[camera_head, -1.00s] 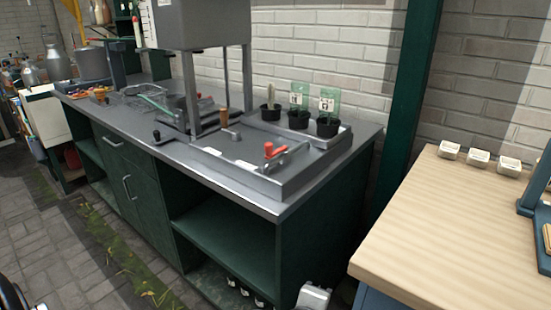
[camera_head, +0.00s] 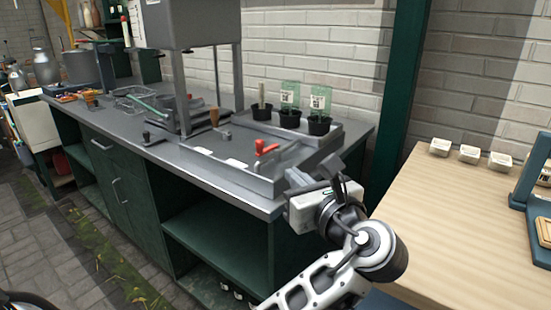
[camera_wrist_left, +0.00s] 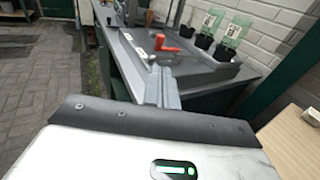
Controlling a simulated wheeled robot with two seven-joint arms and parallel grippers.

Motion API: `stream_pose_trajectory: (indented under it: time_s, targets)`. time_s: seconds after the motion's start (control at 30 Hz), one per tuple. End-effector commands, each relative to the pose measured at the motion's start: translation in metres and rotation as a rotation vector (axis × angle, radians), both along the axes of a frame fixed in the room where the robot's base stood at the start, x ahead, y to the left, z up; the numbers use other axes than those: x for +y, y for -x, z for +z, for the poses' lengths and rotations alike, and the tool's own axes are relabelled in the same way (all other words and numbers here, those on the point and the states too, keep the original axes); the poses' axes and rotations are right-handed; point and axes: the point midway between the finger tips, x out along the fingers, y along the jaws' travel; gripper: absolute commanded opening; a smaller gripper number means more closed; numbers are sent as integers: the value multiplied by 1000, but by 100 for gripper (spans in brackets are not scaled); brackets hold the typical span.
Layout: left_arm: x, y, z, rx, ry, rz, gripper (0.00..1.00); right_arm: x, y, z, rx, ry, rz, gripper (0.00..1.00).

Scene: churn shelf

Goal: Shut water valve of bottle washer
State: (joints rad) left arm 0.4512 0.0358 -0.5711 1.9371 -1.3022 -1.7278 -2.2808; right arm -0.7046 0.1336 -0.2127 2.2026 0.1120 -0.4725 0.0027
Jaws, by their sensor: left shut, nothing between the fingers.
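The red valve lever (camera_head: 266,148) sits on a low fitting on the grey tray-like unit (camera_head: 228,170) at the near right end of the bench. It lies roughly level, and also shows in the left wrist view (camera_wrist_left: 164,43) beyond the fingers. My left gripper (camera_head: 297,180) is shut and empty near the bench's front right corner, to the right of and nearer than the lever, apart from it. Its grey fingers (camera_wrist_left: 162,88) show together in the left wrist view, pointing toward the lever. My right gripper is out of view.
Several small black pots (camera_head: 290,118) with cards stand behind the lever. A grey machine on legs (camera_head: 190,22) stands left of it. A wooden table (camera_head: 445,215) is on the right. A green post (camera_head: 400,95) rises behind the gap.

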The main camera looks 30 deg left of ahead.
Motion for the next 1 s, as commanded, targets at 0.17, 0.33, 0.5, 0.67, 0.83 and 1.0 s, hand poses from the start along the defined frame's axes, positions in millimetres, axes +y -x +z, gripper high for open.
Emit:
stream_pose_trajectory:
  time_s: [0.17,0.33,0.5,0.67,0.83,1.0]
  targets:
    - [22,-13,-1,-1,-3,5,0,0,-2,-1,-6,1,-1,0]
    - [53,-33,-3,-1,-4,4,0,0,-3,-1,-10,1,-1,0]
    - [82,-52,-4,-2,-2,3,0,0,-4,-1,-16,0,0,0]
    - [102,-65,-5,0,-1,2,0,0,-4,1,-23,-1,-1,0]
    - [113,-73,-6,0,0,1,0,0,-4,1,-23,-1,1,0]
    - [115,-74,-5,0,0,-1,0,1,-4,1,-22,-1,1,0]
